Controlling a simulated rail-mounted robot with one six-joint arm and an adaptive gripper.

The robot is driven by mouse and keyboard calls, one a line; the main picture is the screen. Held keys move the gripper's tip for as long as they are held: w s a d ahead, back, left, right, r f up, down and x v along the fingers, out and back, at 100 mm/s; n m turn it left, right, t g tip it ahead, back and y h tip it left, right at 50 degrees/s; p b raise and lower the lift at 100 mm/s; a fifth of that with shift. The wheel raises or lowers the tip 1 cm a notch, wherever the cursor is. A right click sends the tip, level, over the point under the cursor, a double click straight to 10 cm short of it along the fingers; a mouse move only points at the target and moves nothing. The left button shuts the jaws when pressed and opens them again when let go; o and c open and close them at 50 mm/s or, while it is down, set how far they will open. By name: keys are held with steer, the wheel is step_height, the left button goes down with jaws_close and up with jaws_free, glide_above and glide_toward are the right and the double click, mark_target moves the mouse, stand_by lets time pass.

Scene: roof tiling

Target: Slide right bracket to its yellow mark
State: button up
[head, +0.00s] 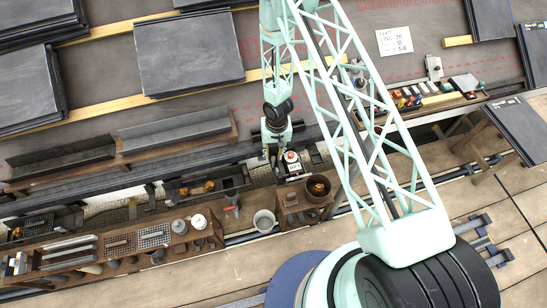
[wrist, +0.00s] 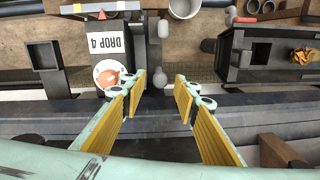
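My gripper (head: 276,150) reaches down over the long dark gutter line in the head view. In the wrist view my gripper (wrist: 160,84) is open, its two yellow-padded fingers spread apart. A narrow dark upright piece (wrist: 153,48) with a rounded grey knob (wrist: 160,78) shows between and beyond the fingertips. It may be the bracket, but I cannot tell for sure. It appears clear of both pads. I cannot make out a yellow mark on the gutter line in either view; the fingers and arm hide part of it.
A dark open box (wrist: 258,50) stands to the right. A bucket (head: 264,221) and a tool-laden bench (head: 130,246) lie nearer me. Slate stacks (head: 188,52) lie behind.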

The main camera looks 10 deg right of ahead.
steer(key=shift+f, duration=0.65)
jaws_close()
